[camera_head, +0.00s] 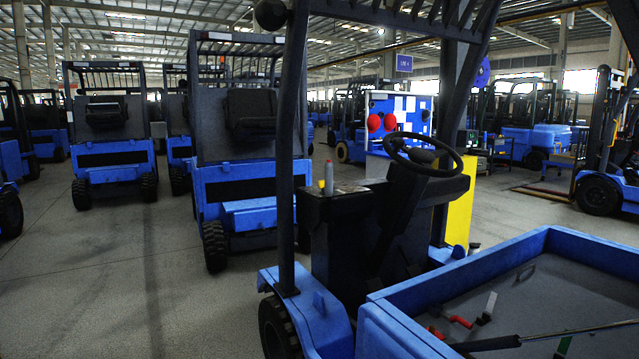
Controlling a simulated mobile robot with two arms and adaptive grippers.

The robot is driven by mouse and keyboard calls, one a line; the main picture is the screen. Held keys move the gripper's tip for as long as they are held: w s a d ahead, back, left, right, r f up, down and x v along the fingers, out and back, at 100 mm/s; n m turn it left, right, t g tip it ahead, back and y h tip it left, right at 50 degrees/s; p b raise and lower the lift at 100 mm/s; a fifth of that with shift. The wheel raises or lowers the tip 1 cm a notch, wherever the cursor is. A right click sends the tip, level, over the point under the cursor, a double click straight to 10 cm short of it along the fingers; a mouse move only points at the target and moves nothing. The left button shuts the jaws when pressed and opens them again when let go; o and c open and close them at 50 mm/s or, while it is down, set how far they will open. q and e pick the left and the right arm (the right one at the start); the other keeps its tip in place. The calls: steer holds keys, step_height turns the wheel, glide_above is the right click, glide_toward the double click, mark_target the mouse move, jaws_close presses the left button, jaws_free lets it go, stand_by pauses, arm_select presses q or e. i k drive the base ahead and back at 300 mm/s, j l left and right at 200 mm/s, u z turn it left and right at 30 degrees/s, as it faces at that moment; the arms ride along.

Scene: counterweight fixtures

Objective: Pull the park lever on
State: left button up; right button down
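A blue forklift-type vehicle stands close in front, with a black steering wheel (423,154) on its dark column. On the dark console left of the wheel, a short grey upright piece with a reddish tip (328,178) stands roughly vertical. I cannot tell whether it is the park lever or a loose object. No other part of the console is clearly a park lever. Neither of my grippers shows in the head view.
A blue-walled tray (398,325) at lower right holds a red bent piece (460,321) and a long black-handled rod (487,343). A dark roof post (288,150) rises left of the console. Other blue forklifts (240,185) stand behind. Grey floor (110,290) at left is clear.

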mark_target(329, 168)
steer(key=i+j, duration=0.35)
steer(key=i+j+z, duration=0.1)
steer(key=i+j, duration=0.2)
steer(key=j, duration=0.15)
steer(key=i+j, duration=0.35)
steer(key=i+j+z, duration=0.1)
steer(key=i+j, duration=0.2)
steer(key=j, duration=0.2)
steer(key=i+j, duration=0.3)
steer(key=j, duration=0.15)
steer(key=i+j+z, duration=0.1)
steer(key=i+j, duration=0.2)
steer(key=j, duration=0.2)
steer(key=i+j, duration=0.3)
steer(key=j, duration=0.15)
